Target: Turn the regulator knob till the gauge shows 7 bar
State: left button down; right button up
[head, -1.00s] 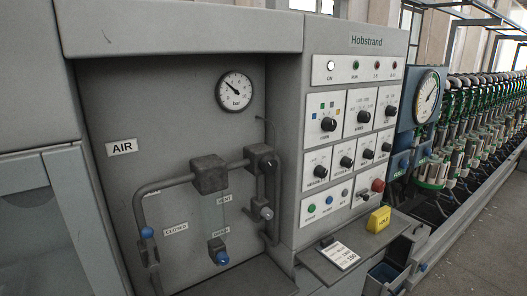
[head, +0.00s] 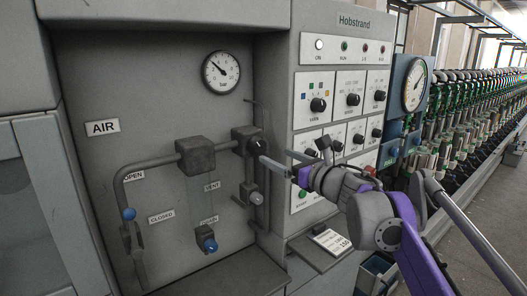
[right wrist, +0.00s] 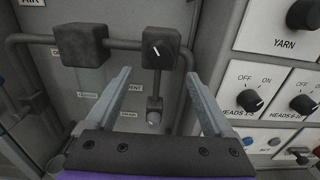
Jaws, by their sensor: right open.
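The regulator knob (head: 257,146) is dark and round, on a dark block at the right end of the grey pipe. In the right wrist view, the knob (right wrist: 156,50) shows a white pointer line tilted up to the left. The round white gauge (head: 220,73) is above it on the panel. Its needle points to the upper left, on the lower part of the scale; the exact reading is too small to tell. My right gripper (head: 276,156) is open and empty, its fingers pointing at the knob from the right, apparently short of it. My left gripper is not in view.
A second block (head: 195,156) sits on the pipe to the left. The control panel (head: 338,50) with several knobs stands out to the right, behind my right arm. A small shelf (head: 318,250) juts out below it.

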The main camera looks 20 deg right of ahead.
aim_at(261, 148)
jog(key=x, duration=0.7)
jog(key=shift+w, duration=0.15)
jog(key=c, duration=1.4)
